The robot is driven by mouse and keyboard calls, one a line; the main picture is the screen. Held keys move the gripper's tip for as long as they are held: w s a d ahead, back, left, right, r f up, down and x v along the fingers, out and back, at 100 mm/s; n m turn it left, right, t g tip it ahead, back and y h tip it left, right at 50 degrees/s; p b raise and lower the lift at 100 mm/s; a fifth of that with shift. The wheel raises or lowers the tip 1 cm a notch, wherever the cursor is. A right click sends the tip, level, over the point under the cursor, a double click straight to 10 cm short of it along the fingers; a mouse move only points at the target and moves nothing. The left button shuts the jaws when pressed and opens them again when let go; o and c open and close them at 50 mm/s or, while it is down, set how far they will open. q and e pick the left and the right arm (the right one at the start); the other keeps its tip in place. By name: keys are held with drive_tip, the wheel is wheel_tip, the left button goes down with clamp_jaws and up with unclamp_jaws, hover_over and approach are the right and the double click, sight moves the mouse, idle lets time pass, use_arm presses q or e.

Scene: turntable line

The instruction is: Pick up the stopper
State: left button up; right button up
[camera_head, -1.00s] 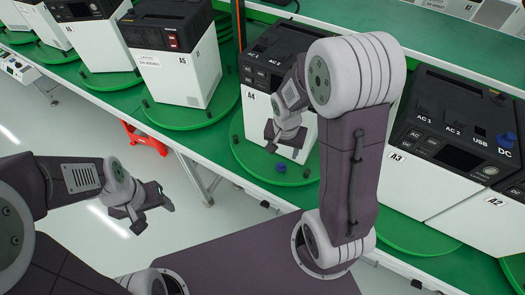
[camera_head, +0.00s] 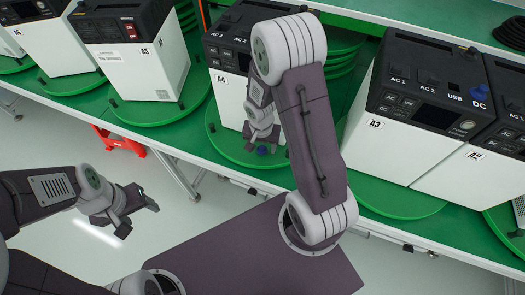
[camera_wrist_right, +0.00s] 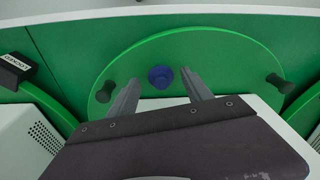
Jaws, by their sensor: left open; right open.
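The blue stopper (camera_head: 262,151) sits on the green turntable (camera_head: 225,148), in front of the white and black unit labelled A4. In the right wrist view the stopper (camera_wrist_right: 160,77) shows between the fingertips, with a gap on each side. My right gripper (camera_head: 263,137) is open and empty, just above the stopper in the head view. Its two grey fingers also show in the right wrist view (camera_wrist_right: 160,84). I cannot tell its exact height over the stopper. My left gripper (camera_head: 138,218) is open and empty, over the floor in front of the table.
Black pegs (camera_wrist_right: 279,83) stand near the turntable's rim. The A4 unit (camera_head: 229,92) is close behind the right gripper. Units A5 (camera_head: 147,75) and A3 (camera_head: 395,151) flank it. A red stool (camera_head: 118,140) is under the table.

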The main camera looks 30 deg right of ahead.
sight(262, 146)
drive_tip(key=shift+w+f, duration=0.25)
drive_tip(key=shift+f, duration=0.3)
drive_tip(key=shift+s+r, duration=0.1)
drive_tip(key=shift+s, duration=0.05)
drive_tip(key=c, duration=0.8)
clamp_jaws()
use_arm(q)
drive_tip(key=shift+w+f, duration=0.15)
drive_tip(key=shift+f, duration=0.1)
use_arm(e)
drive_tip(key=r+p, duration=0.1)
drive_tip(key=r, duration=0.2)
drive_tip(key=r+p, duration=0.1)
drive_tip(key=r, duration=0.1)
drive_tip(key=shift+w+r, duration=0.2)
drive_tip(key=shift+r, duration=0.2)
use_arm(q)
wheel_tip(262, 146, up, 5)
drive_tip(key=p, duration=0.3)
use_arm(e)
wheel_tip(262, 146, up, 22)
drive_tip(key=shift+s, duration=0.15)
